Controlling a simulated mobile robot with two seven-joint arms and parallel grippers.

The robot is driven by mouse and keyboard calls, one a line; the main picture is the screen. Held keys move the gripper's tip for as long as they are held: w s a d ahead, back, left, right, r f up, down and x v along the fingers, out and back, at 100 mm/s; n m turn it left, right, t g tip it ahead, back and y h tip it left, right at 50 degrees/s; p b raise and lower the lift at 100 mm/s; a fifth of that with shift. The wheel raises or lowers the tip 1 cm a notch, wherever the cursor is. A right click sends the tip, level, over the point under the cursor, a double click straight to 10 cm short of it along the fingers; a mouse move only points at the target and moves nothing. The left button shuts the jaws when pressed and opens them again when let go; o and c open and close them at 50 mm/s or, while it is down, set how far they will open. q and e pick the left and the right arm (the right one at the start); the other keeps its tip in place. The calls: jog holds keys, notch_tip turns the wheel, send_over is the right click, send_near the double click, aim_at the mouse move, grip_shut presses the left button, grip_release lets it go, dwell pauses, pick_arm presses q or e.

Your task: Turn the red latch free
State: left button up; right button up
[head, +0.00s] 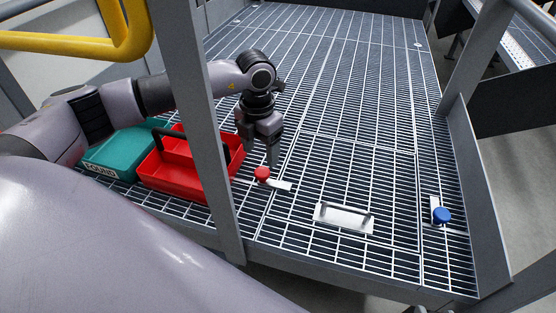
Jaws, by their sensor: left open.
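The red latch (262,174) is a red knob with a flat metal tongue pointing right, set on the grating. My left gripper (272,158) points down just above and slightly right of the red knob, with its fingertips close to it. The gripper is open, and no object shows between its fingers. I cannot tell whether a fingertip touches the knob. A blue latch (441,215) with a metal plate sits on the grating at the right. A metal handle on a plate (344,217) lies between the two latches. My right gripper is not in view.
A red tool tray (170,180) with a dark handle and a teal box (120,153) labelled FOUND stand left of the latch. A grey post (205,130) rises in front of the tray. A yellow rail (75,45) crosses the upper left. The grating (340,90) beyond is clear.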

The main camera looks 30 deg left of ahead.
aim_at(262, 171)
pick_arm(q)
jog(key=shift+w+a, duration=0.1)
jog(key=shift+w, duration=0.15)
jog(key=shift+f, duration=0.4)
notch_tip(262, 171, down, 5)
jog(key=shift+b, duration=0.95)
jog(key=shift+f, duration=0.6)
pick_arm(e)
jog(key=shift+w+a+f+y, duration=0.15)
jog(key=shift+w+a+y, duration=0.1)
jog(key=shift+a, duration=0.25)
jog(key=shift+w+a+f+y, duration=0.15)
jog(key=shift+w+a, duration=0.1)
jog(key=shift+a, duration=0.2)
pick_arm(q)
grip_shut()
